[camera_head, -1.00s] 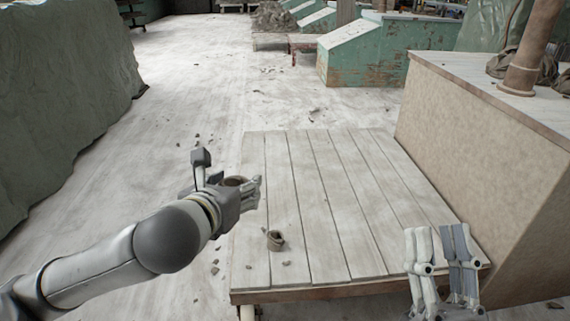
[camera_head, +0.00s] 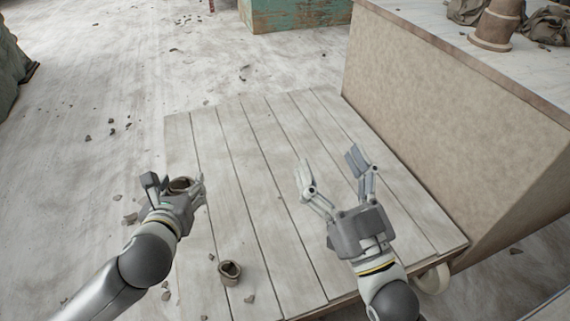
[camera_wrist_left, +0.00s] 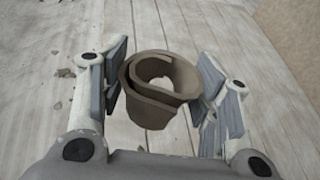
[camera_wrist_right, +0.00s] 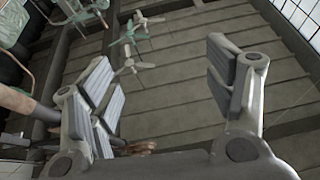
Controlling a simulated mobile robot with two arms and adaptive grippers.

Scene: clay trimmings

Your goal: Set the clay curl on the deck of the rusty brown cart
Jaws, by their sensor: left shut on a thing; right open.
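A brownish clay curl (camera_head: 181,184) is held between the fingers of my left gripper (camera_head: 174,186), over the left side of the plank deck. In the left wrist view the same curl (camera_wrist_left: 160,88) looks like a rolled open ring between the pads, with planks below. The cart's deck (camera_head: 262,190) is pale, worn planks with a brown front edge. A second, similar curl (camera_head: 229,273) rests on the deck near its front left. My right gripper (camera_head: 330,170) is open and empty above the deck's right half.
A tall beige-sided block (camera_head: 440,110) with a pale top stands along the deck's right side, carrying a brown pot-like column (camera_head: 495,28). Small crumbs lie on the floor to the left. The middle and back of the deck are clear. A wheel (camera_head: 432,279) shows at front right.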

